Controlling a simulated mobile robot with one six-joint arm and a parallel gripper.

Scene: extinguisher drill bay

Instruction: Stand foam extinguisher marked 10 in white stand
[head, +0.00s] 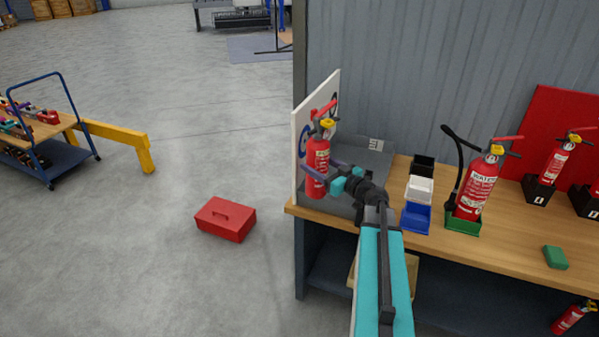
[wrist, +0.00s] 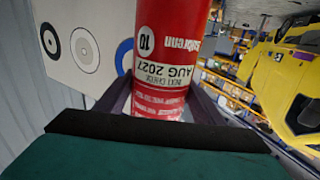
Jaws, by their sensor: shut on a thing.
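My gripper (head: 325,177) is shut on a red extinguisher (head: 317,160) at the left end of the bench. The extinguisher looks upright, with a yellow and black valve and red handle on top. In the wrist view the held extinguisher (wrist: 172,60) shows a label marked 10 and AUG 2027, with dark fingers on both sides. The white stand (head: 419,189) is a small box on the bench, right of my gripper, and looks empty. Whether the extinguisher's base touches the grey tray below is unclear.
A black stand (head: 423,166) and a blue stand (head: 415,217) flank the white one. A green stand (head: 464,222) holds an extinguisher with a black hose (head: 478,185) close on its right. The grey tray (head: 371,160) and a white board with rings (head: 301,128) are at the left end.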

